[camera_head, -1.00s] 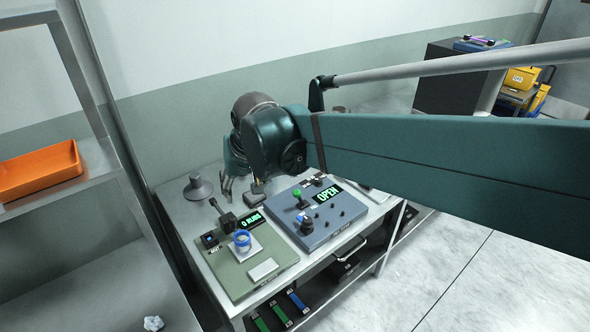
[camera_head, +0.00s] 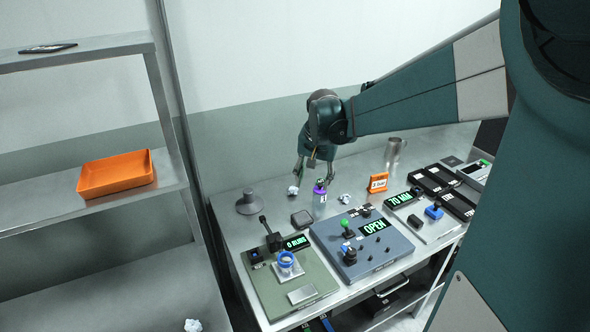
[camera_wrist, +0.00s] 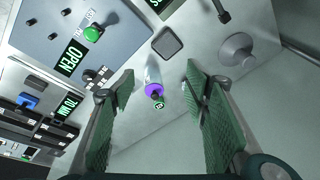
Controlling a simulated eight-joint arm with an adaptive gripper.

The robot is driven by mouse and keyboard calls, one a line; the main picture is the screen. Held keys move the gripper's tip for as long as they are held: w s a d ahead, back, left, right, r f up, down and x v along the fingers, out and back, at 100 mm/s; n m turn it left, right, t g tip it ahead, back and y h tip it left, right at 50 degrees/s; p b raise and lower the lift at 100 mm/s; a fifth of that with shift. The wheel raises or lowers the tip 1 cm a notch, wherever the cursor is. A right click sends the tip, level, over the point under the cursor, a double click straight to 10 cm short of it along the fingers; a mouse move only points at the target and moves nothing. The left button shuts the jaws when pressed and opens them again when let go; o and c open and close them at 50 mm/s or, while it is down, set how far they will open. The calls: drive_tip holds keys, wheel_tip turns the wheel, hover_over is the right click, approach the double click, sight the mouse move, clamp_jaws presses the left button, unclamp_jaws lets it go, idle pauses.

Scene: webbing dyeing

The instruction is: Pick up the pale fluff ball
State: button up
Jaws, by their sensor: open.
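Several small white crumpled lumps could be the pale fluff ball. One (camera_head: 293,190) lies on the bench just left of a purple-capped bottle (camera_head: 320,193), another (camera_head: 345,198) just right of it. A third (camera_head: 192,325) lies low at the left. My gripper (camera_head: 314,174) is open and empty above the bench's back part, over the bottle. In the wrist view the bottle (camera_wrist: 153,78) stands between the spread green fingers. A bit of white (camera_wrist: 183,88) shows beside the right finger, mostly hidden by it.
A grey suction-cup-like cone (camera_head: 249,203) and a dark square block (camera_head: 301,219) stand nearby. In front are a green panel (camera_head: 283,300) and a blue panel (camera_head: 345,270). An orange block (camera_head: 378,182) and a metal mug (camera_head: 393,152) stand right. An orange tray (camera_head: 116,174) sits on the left shelf.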

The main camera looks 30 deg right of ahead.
drive_tip(key=w+d+f+m+g+p, duration=0.1)
drive_tip(key=w+d+f+m+p, duration=0.35)
drive_tip(key=d, duration=0.65)
drive_tip(key=m+g, duration=0.2)
hover_over(346, 195)
drive_tip(key=shift+y, duration=0.4)
drive_tip(key=f, duration=0.6)
drive_tip(key=f+p, duration=0.1)
drive_tip(key=f, duration=0.2)
drive_tip(key=shift+a+f, duration=0.1)
drive_tip(key=shift+a, duration=0.25)
drive_tip(key=shift+d+f, duration=0.35)
drive_tip(key=shift+f, duration=0.15)
drive_tip(key=shift+f, duration=1.15)
drive_tip(key=shift+f, duration=0.15)
drive_tip(key=shift+a+f, duration=0.1)
drive_tip(key=shift+f, duration=2.35)
